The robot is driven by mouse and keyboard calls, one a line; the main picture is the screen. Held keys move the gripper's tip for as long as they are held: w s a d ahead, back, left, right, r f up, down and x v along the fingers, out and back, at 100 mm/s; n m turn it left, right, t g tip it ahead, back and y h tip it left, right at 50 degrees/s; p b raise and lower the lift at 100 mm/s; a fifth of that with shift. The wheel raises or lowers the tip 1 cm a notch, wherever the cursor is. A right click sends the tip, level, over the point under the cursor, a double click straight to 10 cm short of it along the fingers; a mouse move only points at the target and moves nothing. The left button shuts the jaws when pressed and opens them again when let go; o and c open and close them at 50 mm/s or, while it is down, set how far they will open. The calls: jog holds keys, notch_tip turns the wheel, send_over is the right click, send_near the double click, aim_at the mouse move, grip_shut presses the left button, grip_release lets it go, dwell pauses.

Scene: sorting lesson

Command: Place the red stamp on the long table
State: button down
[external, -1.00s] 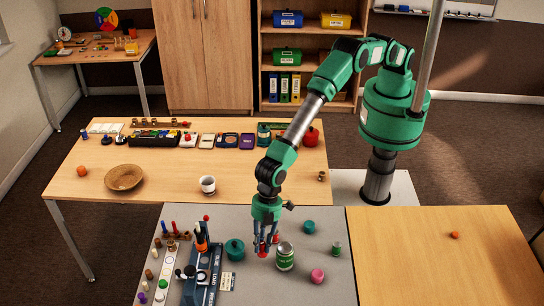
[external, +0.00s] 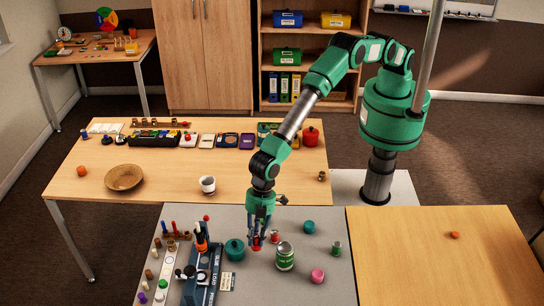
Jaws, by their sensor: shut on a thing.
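My gripper (external: 256,242) is shut on a small red thing, which looks like the red stamp (external: 256,248). It is low over the grey-topped table (external: 320,285), and I cannot tell whether the stamp touches the surface. The fingers hide part of the stamp. A second small red piece (external: 275,237) stands just right of the gripper. The long wooden table (external: 150,205) lies behind the grey one, with a bowl (external: 124,177) and a white cup (external: 208,184) on it.
A teal pot (external: 235,250) and a blue press-like device (external: 203,275) stand left of the gripper. A green can (external: 285,256), a pink piece (external: 317,276) and green pieces stand to the right. The long table's middle is clear between bowl and cup.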

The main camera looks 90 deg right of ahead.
jog(key=w+d+r+m+b, duration=0.1)
jog(key=w+d+m, duration=0.1)
jog(key=w+d, duration=0.6)
jog(key=w+d+r+m, duration=0.15)
jog(key=w+d, duration=0.35)
jog(key=d, duration=0.8)
jog(key=w+d+r+m+t+h+b, duration=0.1)
jog(key=w+d, duration=0.2)
jog(key=d, duration=1)
jog(key=w+d+r+m+b, duration=0.1)
jog(key=w+d+r+m, duration=0.15)
jog(key=d, duration=0.95)
jog(key=s+d+m, duration=0.2)
jog(key=s+d, duration=0.2)
jog(key=d, duration=1)
jog(key=s+d+r+m+h+b, duration=0.1)
jog(key=s+d, duration=0.3)
jog(key=d, duration=1)
jog(key=s+d+r+m+h+b, duration=0.1)
jog(key=s+d+m, duration=0.2)
jog(key=d, duration=1.1)
jog(key=shift+s+d+t, duration=0.2)
jog(key=shift+s+t, duration=0.2)
jog(key=shift+s, duration=0.5)
jog(key=s+f, duration=0.6)
jog(key=f, duration=0.2)
jog(key=shift+s+f, duration=0.15)
jog(key=shift+s, duration=0.15)
jog(key=shift+s+d, duration=0.1)
jog(key=shift+d, duration=0.05)
